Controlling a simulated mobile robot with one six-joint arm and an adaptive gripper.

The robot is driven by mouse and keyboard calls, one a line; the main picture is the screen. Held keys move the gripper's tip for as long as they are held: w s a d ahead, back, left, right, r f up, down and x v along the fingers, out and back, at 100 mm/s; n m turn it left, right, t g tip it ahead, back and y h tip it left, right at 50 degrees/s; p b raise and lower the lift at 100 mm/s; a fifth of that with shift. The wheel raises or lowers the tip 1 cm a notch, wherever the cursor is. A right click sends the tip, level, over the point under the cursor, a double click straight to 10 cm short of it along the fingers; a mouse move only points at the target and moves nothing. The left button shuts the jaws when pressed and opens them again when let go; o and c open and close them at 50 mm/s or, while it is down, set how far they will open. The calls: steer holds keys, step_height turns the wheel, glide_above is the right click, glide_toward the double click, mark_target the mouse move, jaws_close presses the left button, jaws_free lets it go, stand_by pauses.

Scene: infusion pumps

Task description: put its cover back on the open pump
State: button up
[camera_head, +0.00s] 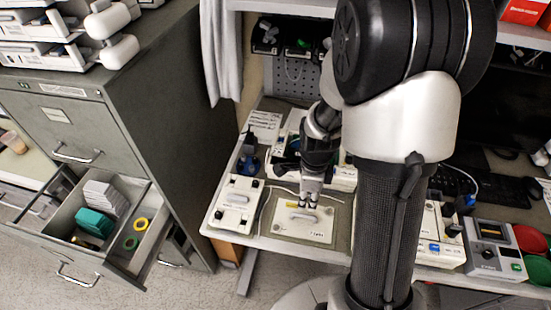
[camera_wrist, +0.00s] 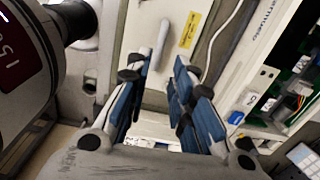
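The cream cover (camera_head: 315,232) lies flat on the bench mat in the head view, with a grey bar handle and a yellow label. In the wrist view the cover (camera_wrist: 175,70) lies beyond the fingers, and its grey handle (camera_wrist: 158,45) shows ahead of the gap between them. My gripper (camera_head: 309,203) points down over the cover's back part. In the wrist view the gripper (camera_wrist: 155,72) has its blue-padded fingers apart, with nothing between the tips. An open pump with green circuit board and coloured wires (camera_wrist: 298,85) shows at right in the wrist view.
A white unit (camera_head: 236,202) stands left of the cover. An open drawer (camera_head: 110,225) holds green and white boxes and yellow and green rings. A grey device with a display (camera_head: 492,248) and red and green round pieces are at right. My arm hides part of the bench.

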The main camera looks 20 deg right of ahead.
mark_target(304, 215)
steer(key=shift+a+f, duration=0.1)
steer(key=shift+f, duration=0.5)
step_height(304, 215, down, 7)
steer(key=b, duration=0.6)
steer(key=shift+f, duration=0.1)
jaws_close()
